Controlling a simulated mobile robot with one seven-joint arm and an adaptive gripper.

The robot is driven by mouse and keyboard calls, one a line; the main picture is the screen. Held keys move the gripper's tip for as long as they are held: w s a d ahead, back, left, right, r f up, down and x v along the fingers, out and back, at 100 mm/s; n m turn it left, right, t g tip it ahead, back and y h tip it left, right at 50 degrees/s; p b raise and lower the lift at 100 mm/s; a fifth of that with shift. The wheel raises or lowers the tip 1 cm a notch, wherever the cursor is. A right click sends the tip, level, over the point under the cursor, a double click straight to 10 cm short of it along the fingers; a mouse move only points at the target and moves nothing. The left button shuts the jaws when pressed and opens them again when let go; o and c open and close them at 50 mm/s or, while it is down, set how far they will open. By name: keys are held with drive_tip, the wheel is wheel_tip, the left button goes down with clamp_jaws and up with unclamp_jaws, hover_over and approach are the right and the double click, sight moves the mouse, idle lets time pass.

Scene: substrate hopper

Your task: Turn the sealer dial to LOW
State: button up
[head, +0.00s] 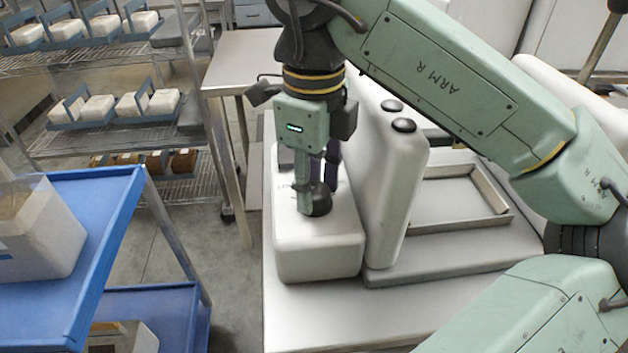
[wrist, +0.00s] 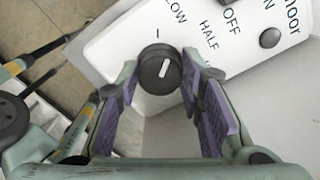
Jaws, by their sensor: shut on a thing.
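The sealer dial (wrist: 152,77) is a round dark knob with a short white pointer line, on a white panel (wrist: 125,38). In the wrist view its pointer is aimed up and slightly right. The printed words LOW (wrist: 175,11) and HALF (wrist: 208,35) lie above and to the right of it, and a short tick mark stands just above it. My gripper (wrist: 160,75) has its purple-padded fingers on both sides of the dial, shut on it. In the head view my gripper (head: 313,200) points down onto the white sealer housing (head: 318,258), and the dark dial (head: 321,204) shows partly at its fingertips.
OFF (wrist: 231,15) and a dark round button (wrist: 270,38) are farther right on the panel. A tall white upright body (head: 385,190) stands right beside the housing. A metal tray (head: 455,205) lies behind it. A blue cart (head: 100,215) stands to the left, with floor between.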

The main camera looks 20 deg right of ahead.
drive_tip(key=shift+n, duration=2.1)
drive_tip(key=o, duration=1.2)
drive_tip(key=shift+c, duration=0.2)
